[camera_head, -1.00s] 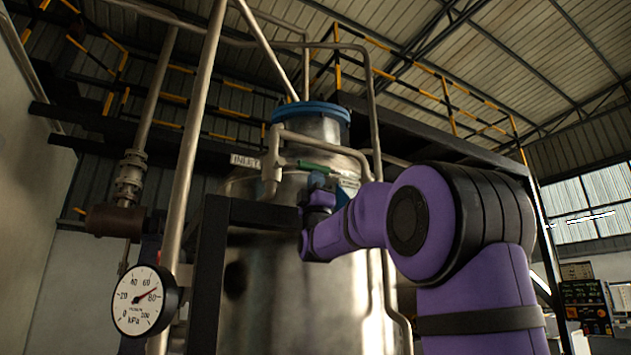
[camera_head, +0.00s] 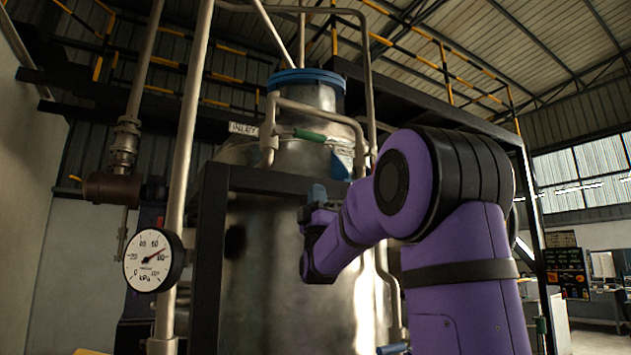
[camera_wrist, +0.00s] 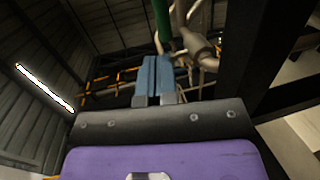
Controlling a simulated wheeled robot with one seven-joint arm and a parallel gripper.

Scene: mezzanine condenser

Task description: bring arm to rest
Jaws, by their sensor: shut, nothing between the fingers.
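My gripper (camera_wrist: 154,80) shows in the wrist view with its two blue fingers side by side and closed, nothing between them. In the head view my purple arm is bent in front of the steel condenser vessel (camera_head: 290,290). The gripper's blue fingers (camera_head: 317,195) show small at the arm's far end, pointing up and away, in front of the vessel. I cannot tell the gap between them and the vessel. A green-handled valve lever (camera_head: 309,136) sits above the fingers; it also shows in the wrist view (camera_wrist: 162,20), beyond the fingertips.
A black frame (camera_head: 211,260) stands left of the arm, in front of the vessel. A pressure gauge (camera_head: 153,260) and a vertical pipe (camera_head: 187,130) are further left. A blue-handled valve (camera_head: 393,348) is low beside my arm. A dark panel (camera_head: 567,268) stands far right.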

